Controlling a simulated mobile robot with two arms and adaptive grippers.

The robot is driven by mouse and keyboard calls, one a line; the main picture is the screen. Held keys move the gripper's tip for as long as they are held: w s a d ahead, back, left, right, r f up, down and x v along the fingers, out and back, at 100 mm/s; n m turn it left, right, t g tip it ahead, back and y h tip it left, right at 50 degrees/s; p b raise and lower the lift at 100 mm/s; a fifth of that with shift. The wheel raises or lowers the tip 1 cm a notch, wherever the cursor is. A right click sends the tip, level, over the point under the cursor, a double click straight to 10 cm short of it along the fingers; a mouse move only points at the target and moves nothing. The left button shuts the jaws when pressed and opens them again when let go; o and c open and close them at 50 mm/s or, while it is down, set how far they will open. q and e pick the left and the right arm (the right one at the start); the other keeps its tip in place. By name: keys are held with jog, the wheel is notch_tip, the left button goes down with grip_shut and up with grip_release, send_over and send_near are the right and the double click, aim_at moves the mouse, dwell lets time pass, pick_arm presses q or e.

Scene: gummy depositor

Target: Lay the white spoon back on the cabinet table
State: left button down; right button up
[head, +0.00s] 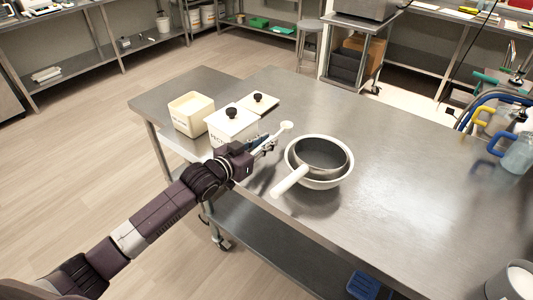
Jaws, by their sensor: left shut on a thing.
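The white spoon (286,126) is in the middle of the head view, its round end pointing up and to the right. My left gripper (267,144) is shut on its handle and holds it over the near left part of the steel table (400,170), between a white lidded container (232,124) and a pan. I cannot tell the spoon's exact height above the top. The gripper hides part of the handle. My right gripper is not in view.
The table's middle is clear.

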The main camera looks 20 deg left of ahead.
aim_at(266, 160)
pick_arm(q)
notch_tip(266, 160, down, 5)
jog(key=shift+f, duration=0.1)
jog(key=c, duration=1.8)
grip_release()
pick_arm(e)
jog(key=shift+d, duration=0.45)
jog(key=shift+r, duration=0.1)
pick_arm(q)
jog(key=v, duration=1.2)
jog(key=shift+b, duration=0.3)
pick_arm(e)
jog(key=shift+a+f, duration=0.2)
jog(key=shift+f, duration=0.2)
pick_arm(q)
jog(key=shift+s, duration=0.1)
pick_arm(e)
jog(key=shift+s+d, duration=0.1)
